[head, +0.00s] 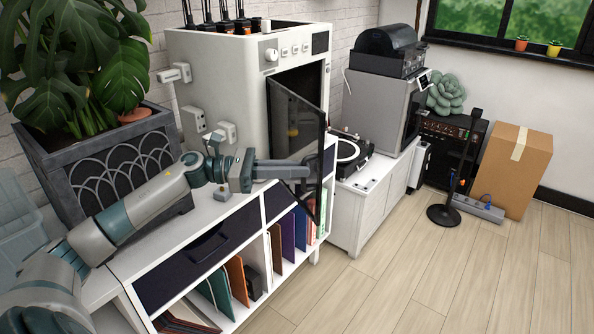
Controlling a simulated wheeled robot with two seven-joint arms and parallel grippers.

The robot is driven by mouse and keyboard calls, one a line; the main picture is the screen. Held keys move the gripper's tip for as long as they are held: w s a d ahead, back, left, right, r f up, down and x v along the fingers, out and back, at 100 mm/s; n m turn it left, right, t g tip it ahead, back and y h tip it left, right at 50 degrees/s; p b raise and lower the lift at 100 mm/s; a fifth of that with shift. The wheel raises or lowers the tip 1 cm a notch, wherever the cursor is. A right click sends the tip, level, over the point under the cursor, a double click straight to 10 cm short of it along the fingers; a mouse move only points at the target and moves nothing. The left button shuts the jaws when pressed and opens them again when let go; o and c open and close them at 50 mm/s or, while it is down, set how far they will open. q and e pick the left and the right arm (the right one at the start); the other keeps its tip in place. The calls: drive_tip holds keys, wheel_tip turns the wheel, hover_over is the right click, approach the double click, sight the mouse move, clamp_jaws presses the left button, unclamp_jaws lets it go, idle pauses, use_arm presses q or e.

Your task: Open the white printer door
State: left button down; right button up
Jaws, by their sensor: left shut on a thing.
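The white printer (225,85) stands on the white shelf unit against the brick wall. Its dark glass door (300,122) is partly open, swung outward from a left hinge, and part of the dark interior shows behind it. My left arm reaches in from the left, and my left gripper (305,168) is shut on the door near its free right edge. The exact grip point, probably a handle, is partly hidden by the fingers. My right gripper is not in view.
A planter (95,165) with a leafy plant stands left of the printer. The shelf unit (262,252) holds colored folders below. A turntable (350,150) and a grey machine (385,105) are to the right. A cardboard box (515,165) and a black stand (445,213) are farther right. The floor in front is clear.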

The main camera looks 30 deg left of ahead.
use_arm(q)
drive_tip(key=shift+w+a+r, duration=0.1)
drive_tip(key=shift+r, duration=0.05)
drive_tip(key=c, duration=1.9)
unclamp_jaws()
drive_tip(key=shift+o, duration=0.3)
drive_tip(key=shift+a, duration=0.1)
